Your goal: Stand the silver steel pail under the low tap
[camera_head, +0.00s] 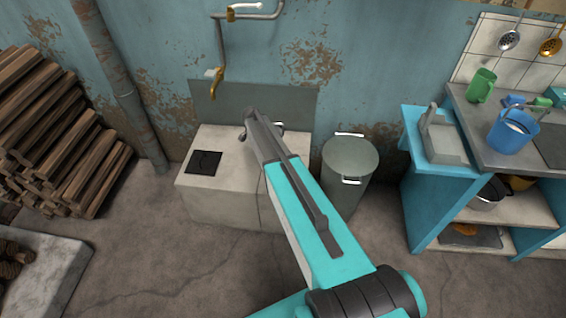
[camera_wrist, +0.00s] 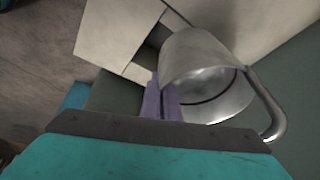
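The silver steel pail (camera_wrist: 205,60) fills the middle of the wrist view, mouth toward the camera, with its curved handle (camera_wrist: 272,108) at the right. My gripper (camera_wrist: 165,98) has its purple fingers close together at the pail's rim, apparently shut on its wall. In the head view my arm hides most of the pail; a bit of bright metal (camera_head: 277,126) shows beside it. The low tap (camera_head: 213,88) has a brass spout and hangs on a wall pipe, left of my arm's tip. Beneath it, a black square (camera_head: 204,162) lies on the pale block (camera_head: 222,208).
A grey-green bin (camera_head: 348,182) with metal handles stands right of the block. A higher pipe (camera_head: 262,14) runs along the wall. Stacked logs (camera_head: 60,130) are at left. A blue bench (camera_head: 428,200) with a blue bucket (camera_head: 510,138) is at right. The block's left part is clear.

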